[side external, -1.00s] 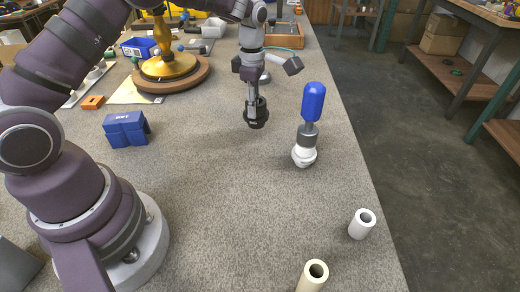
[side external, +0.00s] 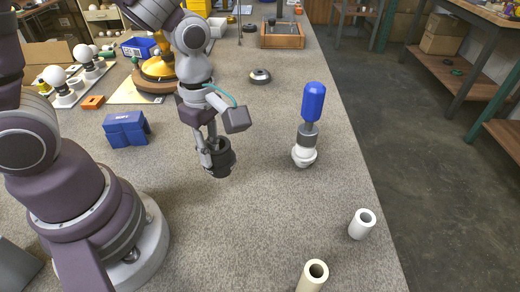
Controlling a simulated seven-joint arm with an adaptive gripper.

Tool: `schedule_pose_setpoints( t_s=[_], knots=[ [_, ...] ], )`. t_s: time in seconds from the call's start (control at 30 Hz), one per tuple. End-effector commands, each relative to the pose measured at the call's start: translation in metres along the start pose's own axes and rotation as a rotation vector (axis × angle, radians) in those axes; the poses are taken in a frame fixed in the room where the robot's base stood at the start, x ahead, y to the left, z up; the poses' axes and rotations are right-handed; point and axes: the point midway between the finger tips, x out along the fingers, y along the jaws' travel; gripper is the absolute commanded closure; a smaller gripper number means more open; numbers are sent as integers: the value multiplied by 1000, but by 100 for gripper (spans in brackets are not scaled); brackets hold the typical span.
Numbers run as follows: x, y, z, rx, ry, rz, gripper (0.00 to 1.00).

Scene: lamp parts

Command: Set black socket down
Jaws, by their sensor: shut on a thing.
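The black socket (side external: 224,162) is a short dark cylinder with an open top. My gripper (side external: 215,152) is shut on it, with its fingers pointing down at the socket's wall. The socket is over the middle of the grey table (side external: 270,225), left of the blue-handled part. I cannot tell whether its underside touches the table.
A blue-handled part with a white lower end (side external: 309,125) stands to the right. A white tube (side external: 362,224) and a cream tube (side external: 313,275) are near the front right. A blue block (side external: 126,129) is at left. A dark ring (side external: 260,76) lies behind.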

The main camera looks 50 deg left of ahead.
Motion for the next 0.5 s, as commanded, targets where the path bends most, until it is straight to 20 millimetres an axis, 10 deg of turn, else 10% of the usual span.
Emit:
schedule_pose_setpoints(
  t_s=[0.23, 0.5],
  knots=[
    [-17, -43, 80, 490, 3, 2, 100],
    [-5, -70, 104, 678, 10, -7, 100]
  ],
)
